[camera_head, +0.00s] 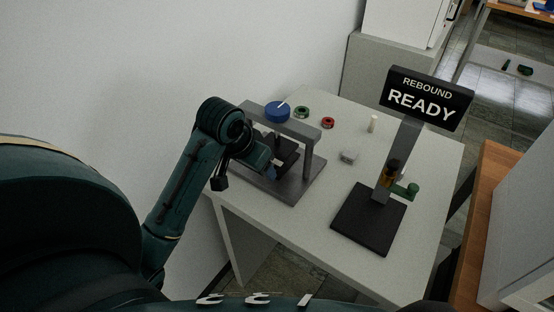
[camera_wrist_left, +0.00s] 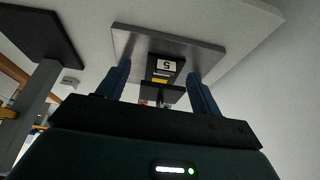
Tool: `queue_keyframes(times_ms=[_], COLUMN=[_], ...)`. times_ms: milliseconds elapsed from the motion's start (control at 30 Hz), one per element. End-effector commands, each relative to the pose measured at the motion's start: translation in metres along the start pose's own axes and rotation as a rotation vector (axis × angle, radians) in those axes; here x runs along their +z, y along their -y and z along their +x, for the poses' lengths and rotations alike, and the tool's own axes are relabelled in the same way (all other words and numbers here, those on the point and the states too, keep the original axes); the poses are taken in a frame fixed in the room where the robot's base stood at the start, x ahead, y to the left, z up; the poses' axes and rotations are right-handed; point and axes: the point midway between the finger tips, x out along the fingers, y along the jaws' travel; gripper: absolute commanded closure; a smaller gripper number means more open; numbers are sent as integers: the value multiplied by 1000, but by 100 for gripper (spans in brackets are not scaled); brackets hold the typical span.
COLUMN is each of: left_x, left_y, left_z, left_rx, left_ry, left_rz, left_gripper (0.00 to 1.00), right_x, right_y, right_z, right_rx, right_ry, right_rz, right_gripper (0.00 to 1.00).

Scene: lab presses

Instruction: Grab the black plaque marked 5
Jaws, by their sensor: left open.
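The black plaque marked 5 (camera_wrist_left: 165,64) shows in the left wrist view, with a white label and a yellow strip below it. It is against the grey base plate (camera_wrist_left: 130,42) of the press. My left gripper (camera_wrist_left: 160,88) is open, with one blue finger on each side of the plaque in that view; I see no contact. In the head view my left gripper (camera_head: 270,172) is at the grey press frame (camera_head: 312,155), reaching in from its left side. The arm and frame hide much there, and I cannot make out the 5. My right gripper is not in view.
The press stands on a white table (camera_head: 350,185). A blue knob (camera_head: 278,111) tops its crossbar. Green (camera_head: 302,112) and red (camera_head: 328,123) rings, a white cylinder (camera_head: 372,124) and a grey block (camera_head: 348,157) lie behind. A "REBOUND READY" stand (camera_head: 368,219) is at right.

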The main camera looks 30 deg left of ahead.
Motion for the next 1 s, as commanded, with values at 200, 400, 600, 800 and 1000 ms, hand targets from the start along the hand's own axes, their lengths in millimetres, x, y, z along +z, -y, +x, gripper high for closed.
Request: queue_keyframes(times_ms=[200, 400, 600, 800, 1000], left_x=[-35, -35, -35, -35, -35], left_y=[23, 24, 24, 24, 22], left_z=[-39, -19, 19, 37, 59], left_rx=[8, 12, 11, 10, 10], left_ry=[14, 24, 24, 19, 23], left_rz=[-31, -36, -34, -34, -34], left_gripper=[35, 35, 35, 35, 35], right_x=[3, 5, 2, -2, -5], right_y=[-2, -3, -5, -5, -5], right_z=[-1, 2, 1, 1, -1], right_rx=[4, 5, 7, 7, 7], right_ry=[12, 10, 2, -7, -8], right_rz=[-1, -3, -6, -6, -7], right_gripper=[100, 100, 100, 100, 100])
